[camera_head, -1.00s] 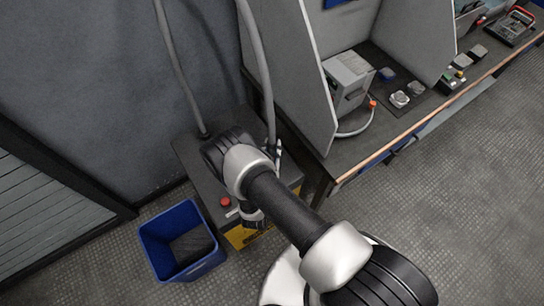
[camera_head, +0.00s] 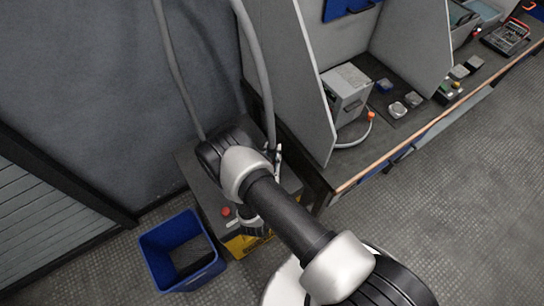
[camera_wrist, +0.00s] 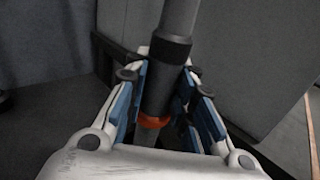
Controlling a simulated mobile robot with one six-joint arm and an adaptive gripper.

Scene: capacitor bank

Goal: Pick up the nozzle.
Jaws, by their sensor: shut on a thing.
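The nozzle (camera_wrist: 160,88) is a dark cylinder on the end of a grey hose (camera_wrist: 178,18), with an orange ring (camera_wrist: 153,121) near its lower end. In the wrist view it stands nearly upright, slightly tilted, between the blue-padded fingers of my gripper (camera_wrist: 163,92). The fingers are shut on it. In the head view my arm hides most of the gripper, and only a small part of it shows beside the hose (camera_head: 262,75). The nozzle itself is hidden there.
A dark cabinet with a red button (camera_head: 226,211) stands under my arm. A blue bin (camera_head: 158,262) is on the floor to its left. The workbench (camera_head: 352,184) at right has side panels and carries a grey box (camera_head: 345,84). Open floor (camera_head: 450,220) lies at the right.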

